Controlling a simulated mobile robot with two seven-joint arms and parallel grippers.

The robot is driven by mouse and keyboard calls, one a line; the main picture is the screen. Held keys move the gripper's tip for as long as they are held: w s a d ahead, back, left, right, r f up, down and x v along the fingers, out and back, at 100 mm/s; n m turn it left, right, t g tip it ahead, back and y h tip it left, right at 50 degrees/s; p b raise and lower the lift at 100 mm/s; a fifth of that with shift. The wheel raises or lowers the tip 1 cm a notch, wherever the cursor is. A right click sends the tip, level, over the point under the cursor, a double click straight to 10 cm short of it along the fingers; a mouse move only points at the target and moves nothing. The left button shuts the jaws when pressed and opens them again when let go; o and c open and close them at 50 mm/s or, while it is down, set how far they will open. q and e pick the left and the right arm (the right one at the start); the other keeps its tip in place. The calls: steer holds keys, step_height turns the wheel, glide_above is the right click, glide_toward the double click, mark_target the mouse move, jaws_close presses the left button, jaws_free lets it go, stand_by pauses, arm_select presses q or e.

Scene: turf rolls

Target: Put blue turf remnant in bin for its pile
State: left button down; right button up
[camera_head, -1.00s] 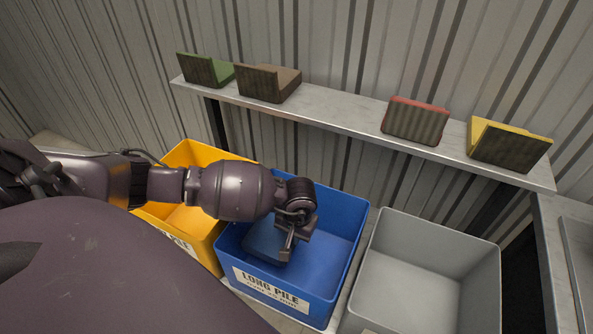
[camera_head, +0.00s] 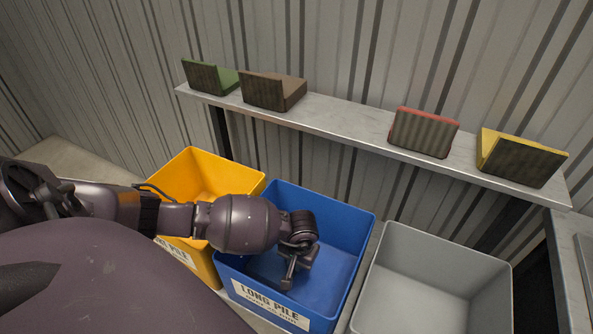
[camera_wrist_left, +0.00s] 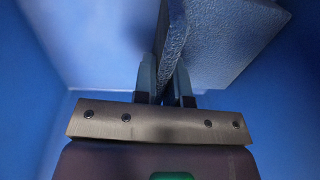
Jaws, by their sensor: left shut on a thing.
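The blue turf remnant (camera_wrist_left: 225,40) shows in the left wrist view as a textured, folded piece with one flap between my fingers. My left gripper (camera_wrist_left: 164,82) is shut on that flap. In the head view my left gripper (camera_head: 290,272) is down inside the blue bin (camera_head: 350,262), whose front label reads "LONG PILE". The remnant is mostly hidden there by my wrist and hard to tell from the blue bin. Blue walls surround it in the wrist view. I cannot tell whether it touches the bin floor. My right gripper is not in view.
A yellow bin (camera_head: 205,172) stands left of the blue bin and an empty-looking grey bin (camera_head: 430,275) stands right. Behind them a narrow shelf (camera_head: 345,125) carries green (camera_head: 210,77), brown (camera_head: 273,90), red (camera_head: 423,132) and yellow (camera_head: 520,157) pieces.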

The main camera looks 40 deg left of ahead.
arm_select(q)
steer(key=shift+f, duration=0.2)
steer(key=c, duration=1.2)
jaws_free()
steer(key=shift+r, duration=0.2)
steer(key=shift+r, duration=0.3)
steer(key=r, duration=0.3)
steer(key=r+p, duration=0.1)
steer(key=r, duration=0.3)
steer(key=d+r+p, duration=0.1)
steer(key=r, duration=0.3)
steer(key=shift+r, duration=0.25)
steer(key=shift+w+p, duration=0.1)
steer(key=shift+p, duration=0.2)
